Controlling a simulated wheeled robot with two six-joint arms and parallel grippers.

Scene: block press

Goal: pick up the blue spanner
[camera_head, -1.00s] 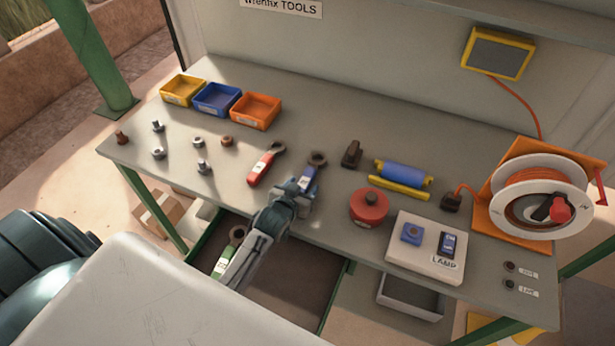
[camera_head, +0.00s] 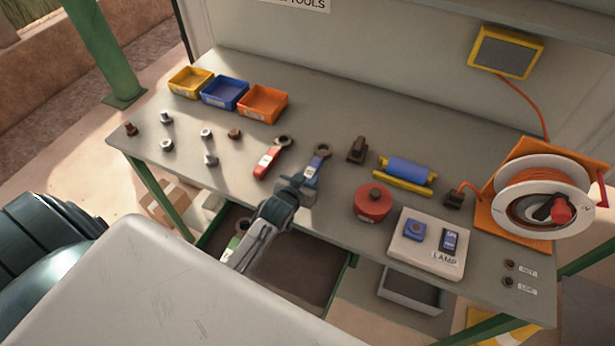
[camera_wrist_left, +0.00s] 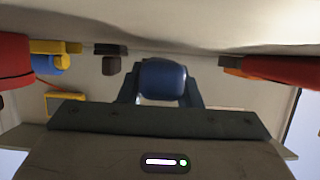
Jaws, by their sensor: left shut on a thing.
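The blue spanner (camera_head: 318,162) is right of centre on the bench in the head view, its dark ring end pointing away from me. My left gripper (camera_head: 305,186) is shut on the near end of its blue handle. In the left wrist view the blue handle (camera_wrist_left: 162,80) sits between the two dark fingers (camera_wrist_left: 160,98). I cannot tell clearly whether the spanner is clear of the bench top. The red spanner (camera_head: 270,160) lies just to the left, and its red handle also shows at the right of the wrist view (camera_wrist_left: 285,70). My right gripper is not in view.
A green spanner (camera_head: 236,240) lies in the open drawer below my left arm. A red round object (camera_head: 372,204), a blue roller on a yellow base (camera_head: 406,170) and a lamp switch box (camera_head: 412,250) stand to the right. Several bolts and nuts are at left.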

